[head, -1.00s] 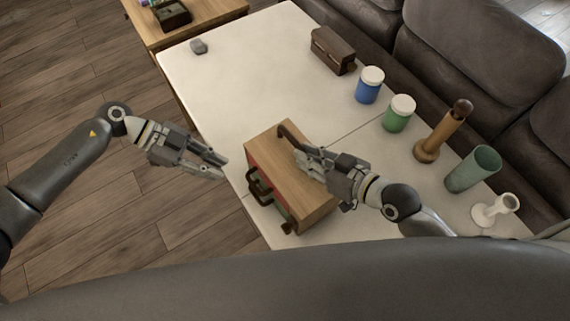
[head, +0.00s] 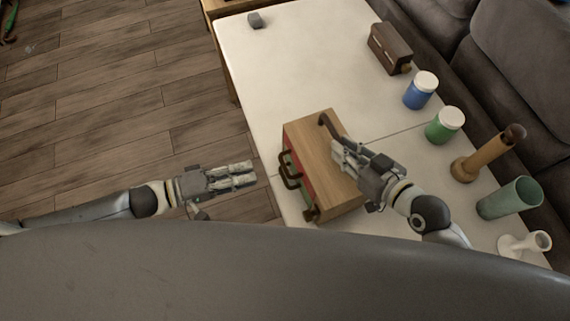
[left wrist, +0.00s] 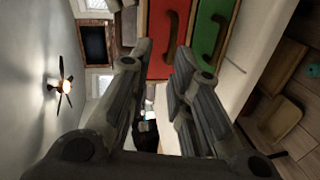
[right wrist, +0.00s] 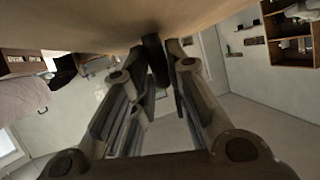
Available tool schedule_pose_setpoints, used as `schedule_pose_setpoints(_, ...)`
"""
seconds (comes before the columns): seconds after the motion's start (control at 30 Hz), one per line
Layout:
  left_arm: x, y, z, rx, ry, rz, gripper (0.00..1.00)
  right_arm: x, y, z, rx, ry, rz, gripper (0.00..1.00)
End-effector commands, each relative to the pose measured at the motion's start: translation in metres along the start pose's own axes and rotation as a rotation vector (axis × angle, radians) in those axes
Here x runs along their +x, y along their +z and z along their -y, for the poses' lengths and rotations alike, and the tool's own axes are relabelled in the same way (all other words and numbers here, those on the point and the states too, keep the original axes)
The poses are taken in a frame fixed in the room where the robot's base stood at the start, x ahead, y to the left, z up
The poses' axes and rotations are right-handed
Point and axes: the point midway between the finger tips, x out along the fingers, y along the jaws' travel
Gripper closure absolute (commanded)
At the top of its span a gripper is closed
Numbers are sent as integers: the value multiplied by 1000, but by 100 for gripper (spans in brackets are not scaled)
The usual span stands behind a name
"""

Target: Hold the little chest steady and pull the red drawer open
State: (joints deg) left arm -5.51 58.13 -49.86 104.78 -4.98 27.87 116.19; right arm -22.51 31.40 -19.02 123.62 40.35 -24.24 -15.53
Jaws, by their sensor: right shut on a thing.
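The little chest (head: 325,142) has a light wooden top and stands near the white table's left edge. Its red drawer (head: 305,178) faces left toward my left gripper, with a dark handle (head: 286,170). In the left wrist view the red drawer (left wrist: 156,58) and the green drawer (left wrist: 207,38) show side by side, each with a brown handle. My left gripper (head: 254,174) is open and empty, just left of the red drawer's handle and apart from it. My right gripper (head: 336,152) is shut on the chest's dark top handle (right wrist: 155,58).
A blue jar (head: 419,92), a green jar (head: 442,128), a wooden pepper mill (head: 482,158), a green cup (head: 506,199) and a white candle holder (head: 524,244) line the table's right side. A dark box (head: 388,50) stands farther back. The table's back left is mostly clear.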

Motion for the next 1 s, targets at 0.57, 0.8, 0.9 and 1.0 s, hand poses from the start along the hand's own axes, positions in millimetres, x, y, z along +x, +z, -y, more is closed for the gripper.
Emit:
schedule_pose_setpoints(0.57,59,2,14,-126,-40,-42,81,0,3,1,8,-3,7,100)
schedule_pose_setpoints(0.8,98,0,17,-127,-43,-43,81,0,3,1,8,-3,7,100)
schedule_pose_setpoints(0.9,107,1,18,-126,-44,-42,81,0,3,1,8,-3,7,100)
schedule_pose_setpoints(1.0,111,0,18,-126,-44,-42,81,0,3,1,8,-3,8,100)
